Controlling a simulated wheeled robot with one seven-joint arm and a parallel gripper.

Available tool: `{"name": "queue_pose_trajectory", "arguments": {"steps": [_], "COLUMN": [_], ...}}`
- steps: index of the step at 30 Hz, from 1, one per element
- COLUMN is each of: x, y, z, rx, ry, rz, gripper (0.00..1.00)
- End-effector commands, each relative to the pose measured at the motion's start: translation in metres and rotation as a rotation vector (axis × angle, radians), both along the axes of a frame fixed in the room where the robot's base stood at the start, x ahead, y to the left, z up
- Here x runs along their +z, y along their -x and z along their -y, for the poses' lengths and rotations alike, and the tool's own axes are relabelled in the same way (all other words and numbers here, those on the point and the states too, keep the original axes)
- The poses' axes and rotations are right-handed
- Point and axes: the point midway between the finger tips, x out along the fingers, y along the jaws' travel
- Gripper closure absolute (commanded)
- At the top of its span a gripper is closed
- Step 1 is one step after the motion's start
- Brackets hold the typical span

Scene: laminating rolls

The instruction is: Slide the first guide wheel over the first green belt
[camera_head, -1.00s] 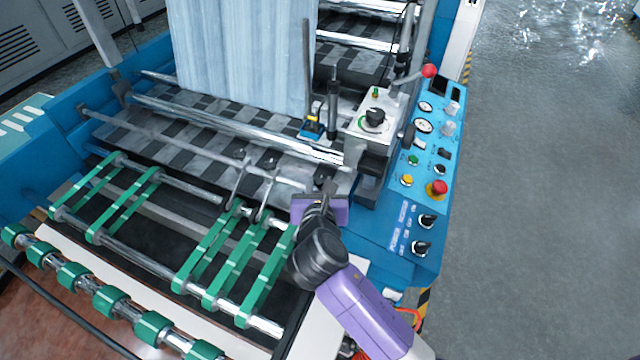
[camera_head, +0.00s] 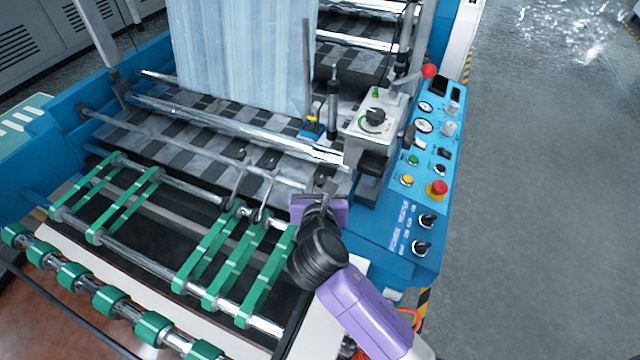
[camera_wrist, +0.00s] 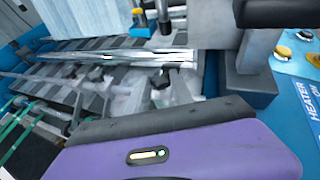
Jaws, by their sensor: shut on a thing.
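My gripper (camera_head: 320,205), purple and black, is over the right part of the rod at the machine's front. It is shut on the guide wheel at the right end, whose dark knob (camera_head: 328,187) shows just behind it. The wheel itself and my fingertips are hidden. In the wrist view a black knob on a grey holder (camera_wrist: 160,80) shows beyond my purple gripper body (camera_wrist: 180,152). The rightmost green belt (camera_head: 268,278) runs between two rollers, just left of my gripper. Two other guide wheel arms (camera_head: 237,187) (camera_head: 267,195) hang over the belts further left.
More green belts (camera_head: 125,208) lie to the left. A front shaft with green rollers (camera_head: 105,300) runs below. A grey block with a black dial (camera_head: 373,118) and the blue control panel (camera_head: 428,165) stand close on the right.

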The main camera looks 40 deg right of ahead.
Motion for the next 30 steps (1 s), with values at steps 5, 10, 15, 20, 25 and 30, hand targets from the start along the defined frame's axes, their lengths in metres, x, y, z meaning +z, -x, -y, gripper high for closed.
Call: {"name": "queue_pose_trajectory", "arguments": {"steps": [5,10,15,20,25,30], "x": [0.0,0.002,0.002,0.0,0.0,0.0], "y": [0.0,-0.013,-0.036,-0.042,-0.042,-0.042], "z": [0.0,-0.005,-0.015,-0.018,-0.018,-0.018], "rx": [0.0,0.001,0.002,0.001,0.001,0.001], "ry": [0.0,0.0,-0.001,0.0,0.0,0.0], "rz": [0.0,0.0,-0.001,0.0,0.0,0.0], "gripper": [1.0,1.0,1.0,1.0,1.0,0.52]}}
